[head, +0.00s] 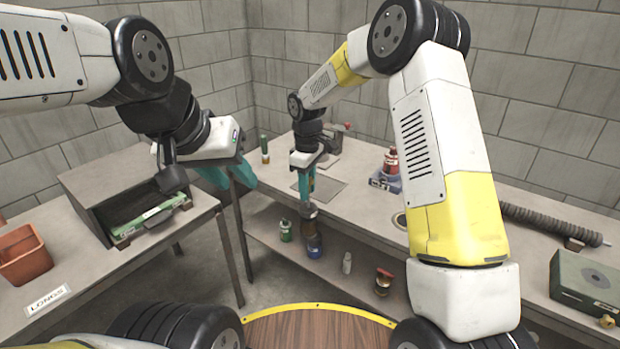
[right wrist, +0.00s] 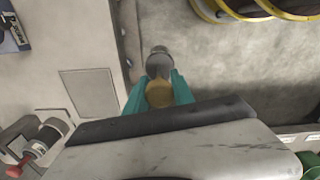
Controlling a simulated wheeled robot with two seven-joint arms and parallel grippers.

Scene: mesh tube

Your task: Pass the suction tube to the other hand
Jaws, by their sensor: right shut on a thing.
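My right gripper (head: 308,198) is over the front edge of the back table, its teal fingers pointing down. It is shut on the suction tube (right wrist: 158,66), a short tube with a yellowish-brown part between the fingers and a dark grey part with a paler tip beyond. In the head view only a small part of the tube (head: 309,212) shows below the fingers. My left gripper (head: 228,176) is to the left, near the corner of the left table. Its teal fingers look apart and nothing shows between them.
The left table holds an open grey box (head: 83,199), a terracotta pot (head: 22,255) and a "LONGS" label (head: 48,300). The back table holds a dark ribbed hose (head: 550,223) and a green case (head: 588,282). Several small bottles and cans stand on the shelf (head: 270,233) below.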

